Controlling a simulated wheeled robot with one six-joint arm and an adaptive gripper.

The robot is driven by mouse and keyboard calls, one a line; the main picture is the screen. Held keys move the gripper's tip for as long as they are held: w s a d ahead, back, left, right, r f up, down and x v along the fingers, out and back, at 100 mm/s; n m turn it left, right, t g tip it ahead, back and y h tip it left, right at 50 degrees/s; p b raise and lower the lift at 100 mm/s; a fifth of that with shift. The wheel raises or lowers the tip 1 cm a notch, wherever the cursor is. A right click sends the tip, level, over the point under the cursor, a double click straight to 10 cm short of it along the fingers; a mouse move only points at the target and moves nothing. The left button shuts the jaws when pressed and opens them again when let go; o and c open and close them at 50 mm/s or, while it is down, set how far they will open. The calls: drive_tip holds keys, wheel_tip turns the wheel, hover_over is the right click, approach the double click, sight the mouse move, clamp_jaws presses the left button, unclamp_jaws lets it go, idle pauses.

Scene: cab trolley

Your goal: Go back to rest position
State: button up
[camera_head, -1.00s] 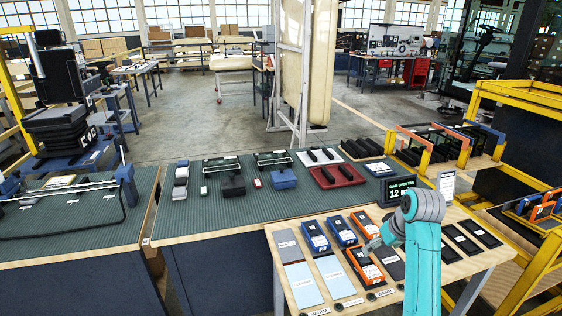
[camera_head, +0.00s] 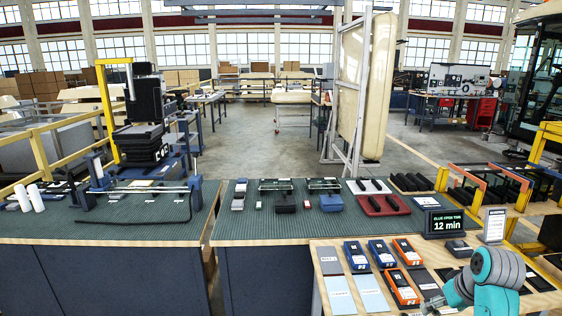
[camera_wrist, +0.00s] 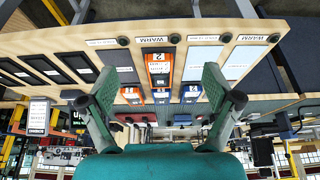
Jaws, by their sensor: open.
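My gripper (camera_wrist: 158,98) is open and empty in the wrist view, with its two teal fingers spread wide apart. In the head view, my teal arm stands at the bottom right and the gripper (camera_head: 432,304) shows only partly, near the front edge of the picture. An orange device (camera_head: 402,288) lies on the light wooden table (camera_head: 326,296), left of the gripper. It also shows between the fingers in the wrist view (camera_wrist: 158,64), beyond the gripper and not held. Whether the gripper is clear of the table's pads cannot be told from the head view.
Two blue devices (camera_head: 355,255) (camera_head: 381,253) and another orange one (camera_head: 407,252) lie in a row behind. A timer display (camera_head: 444,223) reading 12 min stands at the back. The green bench (camera_head: 270,228) is behind left; yellow racks (camera_head: 522,195) stand right.

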drive_tip(key=s+a+f+t, duration=0.1)
drive_tip(key=s+a+f, duration=0.3)
drive_tip(key=f, duration=0.4)
drive_tip(key=s+a+f+t, duration=0.1)
drive_tip(key=s+a+f, duration=0.35)
drive_tip(key=f, duration=0.45)
drive_tip(key=s+a+f+m+t+h, duration=0.1)
drive_tip(key=s+a+f, duration=0.25)
drive_tip(key=s, duration=0.25)
drive_tip(key=s+a+f+t, duration=0.2)
drive_tip(key=s+a, duration=0.2)
drive_tip(key=s, duration=0.2)
drive_tip(key=s+a+r+t, duration=0.1)
drive_tip(key=s+a+r, duration=0.1)
drive_tip(key=s, duration=0.6)
drive_tip(key=s+a+r+t, duration=0.1)
drive_tip(key=s+a+r, duration=0.1)
drive_tip(key=s, duration=0.6)
drive_tip(key=s+a+r+t, duration=0.2)
drive_tip(key=s+r+t, duration=0.1)
drive_tip(key=s+r, duration=0.9)
drive_tip(key=shift+s+a+n+y, duration=0.3)
drive_tip(key=shift+y, duration=0.1)
